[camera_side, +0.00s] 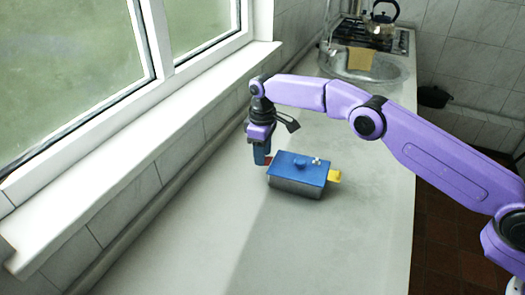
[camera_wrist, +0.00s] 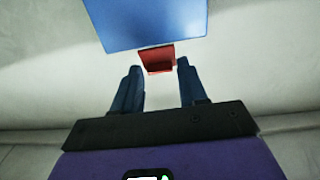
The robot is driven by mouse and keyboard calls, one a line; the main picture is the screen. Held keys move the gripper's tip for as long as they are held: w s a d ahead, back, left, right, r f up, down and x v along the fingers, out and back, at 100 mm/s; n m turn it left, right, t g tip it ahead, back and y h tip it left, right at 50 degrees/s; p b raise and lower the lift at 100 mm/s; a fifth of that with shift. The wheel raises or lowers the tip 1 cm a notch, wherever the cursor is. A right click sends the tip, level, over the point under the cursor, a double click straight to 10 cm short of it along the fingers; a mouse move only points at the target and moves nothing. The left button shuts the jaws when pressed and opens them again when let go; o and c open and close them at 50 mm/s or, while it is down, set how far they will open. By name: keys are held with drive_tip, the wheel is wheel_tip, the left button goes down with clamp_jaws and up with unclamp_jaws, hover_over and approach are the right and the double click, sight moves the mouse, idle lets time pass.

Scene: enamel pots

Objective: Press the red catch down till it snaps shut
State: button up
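A rectangular pot (camera_side: 296,188) with grey sides and a blue lid (camera_side: 303,164) stands on the worktop. The red catch (camera_side: 268,160) is on its left end, partly hidden by my gripper (camera_side: 261,160), which points down beside it. In the wrist view the red catch (camera_wrist: 157,60) sticks out from the edge of the blue lid (camera_wrist: 145,22). My gripper (camera_wrist: 159,72) has its two blue fingers apart there, with the catch seen between and just beyond their tips. I cannot tell whether a finger touches it.
A yellow catch (camera_side: 334,175) sticks out at the pot's right end. The window sill (camera_side: 150,125) and tiled wall run along the left. A sink (camera_side: 362,68) and a hob with a kettle (camera_side: 381,14) are at the back. The worktop (camera_side: 250,255) in front is clear.

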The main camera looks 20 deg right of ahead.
drive_tip(key=shift+o, duration=0.7)
wheel_tip(320, 180, up, 3)
drive_tip(key=shift+r, duration=0.2)
drive_tip(key=s+d+r, duration=0.6)
drive_tip(key=s+r, duration=0.3)
drive_tip(key=s, duration=0.3)
drive_tip(key=shift+s+r, duration=0.3)
